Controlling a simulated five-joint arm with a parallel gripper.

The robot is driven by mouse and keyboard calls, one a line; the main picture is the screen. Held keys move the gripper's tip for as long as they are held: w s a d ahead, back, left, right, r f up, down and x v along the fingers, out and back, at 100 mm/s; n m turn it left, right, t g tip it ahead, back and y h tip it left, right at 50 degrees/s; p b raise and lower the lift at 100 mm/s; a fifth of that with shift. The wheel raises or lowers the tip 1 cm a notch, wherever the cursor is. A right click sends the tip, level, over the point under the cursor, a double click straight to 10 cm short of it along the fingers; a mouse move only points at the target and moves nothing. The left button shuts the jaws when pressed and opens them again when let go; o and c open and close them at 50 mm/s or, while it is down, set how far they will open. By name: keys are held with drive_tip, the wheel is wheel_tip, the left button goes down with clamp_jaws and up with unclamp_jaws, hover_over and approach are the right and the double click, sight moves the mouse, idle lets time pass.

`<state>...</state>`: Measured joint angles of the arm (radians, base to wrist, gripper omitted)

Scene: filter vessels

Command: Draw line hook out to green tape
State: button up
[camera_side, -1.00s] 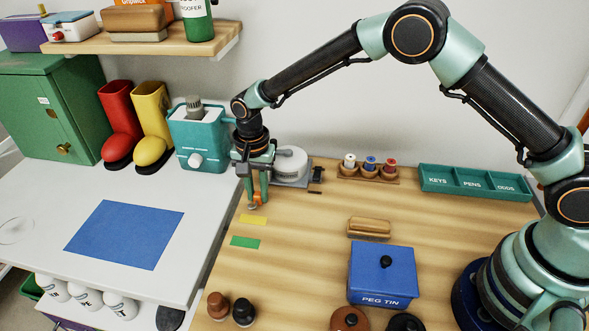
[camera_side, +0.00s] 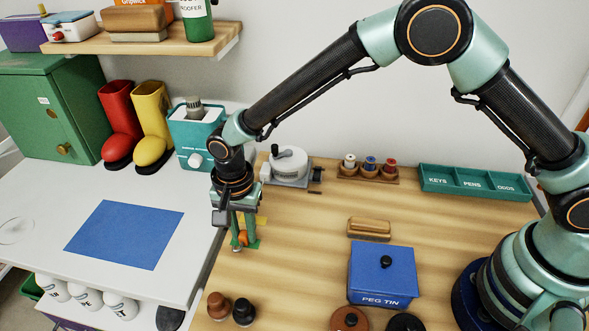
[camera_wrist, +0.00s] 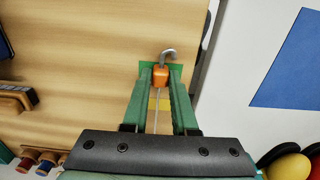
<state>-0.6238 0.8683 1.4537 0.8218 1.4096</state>
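The line hook shows in the wrist view as an orange block (camera_wrist: 161,77) with a grey curved hook at its far end. A thin pale line runs back from it between the fingers. My gripper (camera_side: 241,241) is shut on the orange block, low over the wooden bench; it also shows in the wrist view (camera_wrist: 161,78). The green tape (camera_side: 254,245) lies right behind and under the fingertips, partly hidden, and the hook appears over it in the wrist view. The yellow tape (camera_side: 261,221) is partly hidden behind the gripper. The grey reel (camera_side: 288,167) stands at the bench's back.
The blue peg tin (camera_side: 375,280) and a wooden-backed brush (camera_side: 369,228) stand to the right. Two small knobbed items (camera_side: 232,309) stand at the front. Spools sit in a wooden rack (camera_side: 372,174). A white table with a blue mat (camera_side: 125,234) lies left.

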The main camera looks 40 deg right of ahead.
drive_tip(key=o, duration=0.3)
drive_tip(key=shift+r, duration=0.1)
wheel_tip(320, 180, up, 12)
idle(0.5)
